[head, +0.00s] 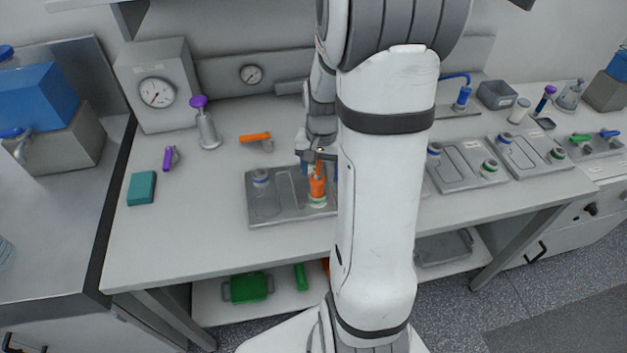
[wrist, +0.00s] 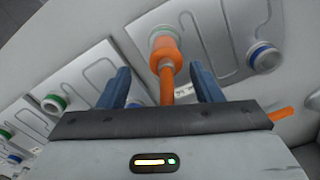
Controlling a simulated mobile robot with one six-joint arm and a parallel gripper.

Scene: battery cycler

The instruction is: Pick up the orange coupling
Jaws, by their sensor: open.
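The orange coupling (head: 317,186) stands upright at the green-ringed port (head: 317,201) of a grey plate (head: 262,211) on the bench. In the wrist view the orange coupling (wrist: 165,55) shows a wide body and a thinner stem that runs toward my gripper. My gripper (wrist: 166,88) is open, with one blue finger on each side of the stem. I see a gap between each finger and the stem. In the head view my gripper (head: 318,165) is at the coupling's upper part, partly hidden by my arm.
An orange-handled part (head: 255,137) lies behind the plate. A purple-topped grey fitting (head: 207,124), a purple part (head: 170,157) and a teal block (head: 141,188) are to the left. More grey plates (head: 467,164) with ringed ports stand to the right. The bench front left is clear.

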